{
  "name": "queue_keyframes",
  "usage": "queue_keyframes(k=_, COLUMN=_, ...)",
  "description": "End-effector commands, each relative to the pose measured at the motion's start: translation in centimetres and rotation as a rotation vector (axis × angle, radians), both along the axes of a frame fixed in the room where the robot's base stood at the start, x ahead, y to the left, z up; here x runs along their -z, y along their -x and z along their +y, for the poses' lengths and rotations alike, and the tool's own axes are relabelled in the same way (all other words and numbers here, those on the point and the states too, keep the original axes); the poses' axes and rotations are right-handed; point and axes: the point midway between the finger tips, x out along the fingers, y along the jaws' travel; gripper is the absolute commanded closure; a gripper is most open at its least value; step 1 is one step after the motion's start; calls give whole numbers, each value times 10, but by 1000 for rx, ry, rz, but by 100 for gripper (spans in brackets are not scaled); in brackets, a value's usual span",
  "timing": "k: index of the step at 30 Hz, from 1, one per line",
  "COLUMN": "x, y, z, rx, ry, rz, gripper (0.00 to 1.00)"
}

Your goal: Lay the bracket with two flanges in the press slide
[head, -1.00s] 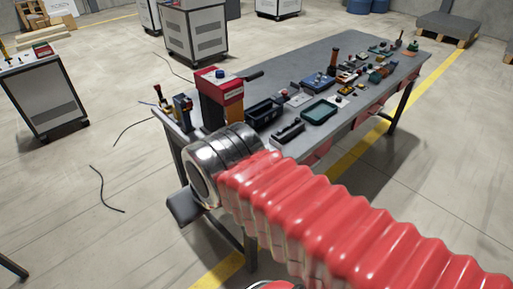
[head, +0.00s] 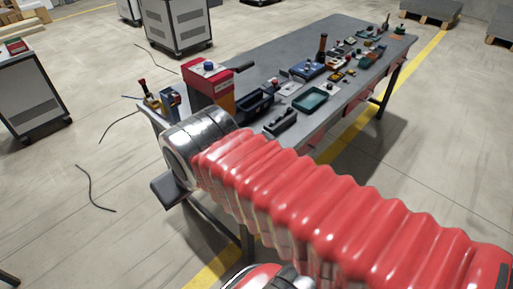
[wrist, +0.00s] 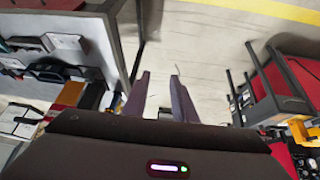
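My gripper (wrist: 160,85) shows in the wrist view with its two dark fingers apart and nothing between them, over bare floor beside the table. In the head view the dark end of my arm (head: 168,191) hangs off the table's near left corner; its fingers are hidden. A red and dark press-like machine (head: 209,88) stands on the table near that corner, with a dark lever on its right. I cannot make out its slide. I cannot pick out the bracket with two flanges among the small parts.
The long grey table (head: 285,52) holds a dark bin (head: 255,107), a green tray (head: 310,99), a blue box (head: 307,70) and several small parts. Grey cabinets (head: 30,95) stand left and behind. A black cable (head: 92,190) lies on the open floor at left.

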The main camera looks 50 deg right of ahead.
Motion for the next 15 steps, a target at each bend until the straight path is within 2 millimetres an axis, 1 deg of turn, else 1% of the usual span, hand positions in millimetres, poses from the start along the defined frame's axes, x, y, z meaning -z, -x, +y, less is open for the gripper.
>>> queue_keyframes(k=2, x=3, y=-13, z=-16, rx=32, ry=34, rz=-19, gripper=75)
queue_keyframes(k=5, x=7, y=-34, z=-49, rx=80, ry=96, rz=-56, gripper=75)
queue_keyframes(k=6, x=9, y=-42, z=-64, rx=99, ry=124, rz=-71, gripper=75)
queue_keyframes(k=8, x=11, y=-55, z=-88, rx=123, ry=166, rz=-98, gripper=75)
queue_keyframes(k=9, x=13, y=-62, z=-104, rx=136, ry=194, rz=-113, gripper=75)
queue_keyframes(k=15, x=25, y=-90, z=-176, rx=165, ry=313, rz=-182, gripper=75)
